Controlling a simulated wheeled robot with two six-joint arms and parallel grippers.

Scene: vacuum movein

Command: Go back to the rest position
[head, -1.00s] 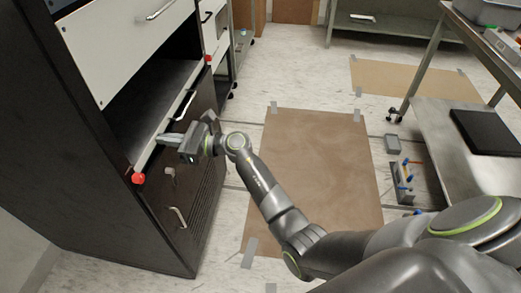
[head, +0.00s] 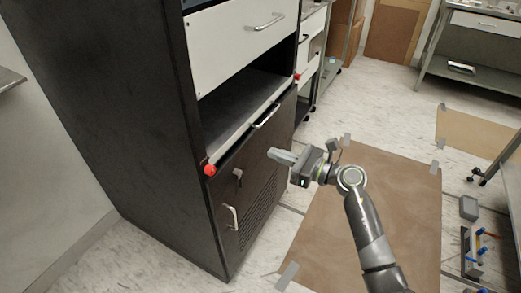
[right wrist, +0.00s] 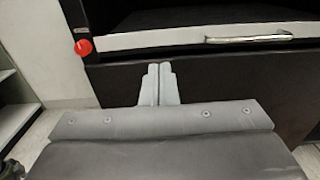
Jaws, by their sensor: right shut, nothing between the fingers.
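My right gripper (head: 281,157) is shut and empty in the head view, its fingers pointing left toward the front of the black cabinet (head: 150,130). It is in front of the cabinet's lower door, apart from it as far as I can tell. In the right wrist view its two pale fingers (right wrist: 157,84) are pressed together with nothing between them. Behind them are the dark lower panel and the shelf edge with its silver handle (right wrist: 248,39). My right arm stretches up from the lower right of the head view. My left gripper is not in view.
Red knobs (head: 210,170) sit at the ends of the shelf edge under a white drawer (head: 240,45). A brown floor mat (head: 385,200) lies right of the cabinet. A rack with blue and orange parts (head: 473,250) stands on the floor at right. A grey workbench (head: 470,75) is at the back.

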